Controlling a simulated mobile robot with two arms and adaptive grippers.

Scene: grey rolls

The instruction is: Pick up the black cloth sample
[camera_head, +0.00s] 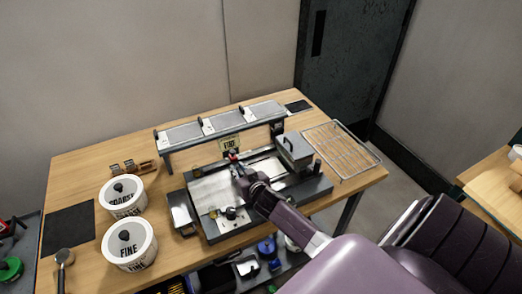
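No piece is clearly recognisable as the black cloth sample. A flat black rectangle (68,229) lies at the table's left end, and a small dark flat piece (298,106) lies at the back right. I cannot tell whether either is cloth. My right arm reaches in from the lower right. Its gripper (236,168) is over the metal machine (208,192) in the middle of the table, far from the left black piece. Its fingers are small and dark, so I cannot tell if they are open or hold anything. My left gripper is not in view.
A raised shelf with grey panels (183,133) stands behind the machine. Two white lidded pots (130,256) stand at the left front. A wire rack (343,152) lies at the right, beside a grey block with a handle (294,149). A scoop (64,258) is at front left.

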